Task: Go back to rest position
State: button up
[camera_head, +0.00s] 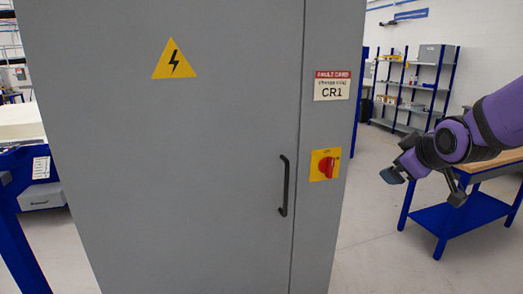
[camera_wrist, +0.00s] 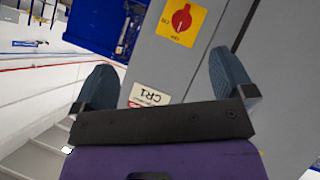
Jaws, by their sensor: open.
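My gripper (camera_head: 424,190) is at the right of the head view, on my purple arm, in the air and apart from the grey cabinet. In the wrist view my gripper (camera_wrist: 165,88) shows two dark blue fingers spread wide, with nothing between them. The grey cabinet (camera_head: 180,150) fills the middle of the head view with its door shut. It has a black handle (camera_head: 284,185), a red rotary switch on a yellow plate (camera_head: 325,165) and a CR1 card (camera_head: 332,86). The switch (camera_wrist: 181,18) and the card (camera_wrist: 149,96) also show in the wrist view.
A blue table with a wooden top (camera_head: 450,215) stands behind my arm at the right. Blue-framed shelves (camera_head: 415,90) stand at the back. A blue-framed bench (camera_head: 15,215) is at the left. The floor between the cabinet and the right table is clear.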

jog(key=s+a+r+m+g, duration=0.1)
jog(key=s+m+g, duration=0.2)
jog(key=s, duration=0.9)
jog(key=s+r+m+g, duration=0.2)
jog(key=s+m, duration=0.2)
jog(key=s, duration=0.8)
jog(key=shift+a+m+g, duration=0.3)
jog(key=shift+a+g, duration=0.1)
jog(key=shift+r, duration=0.1)
jog(key=shift+c, duration=0.5)
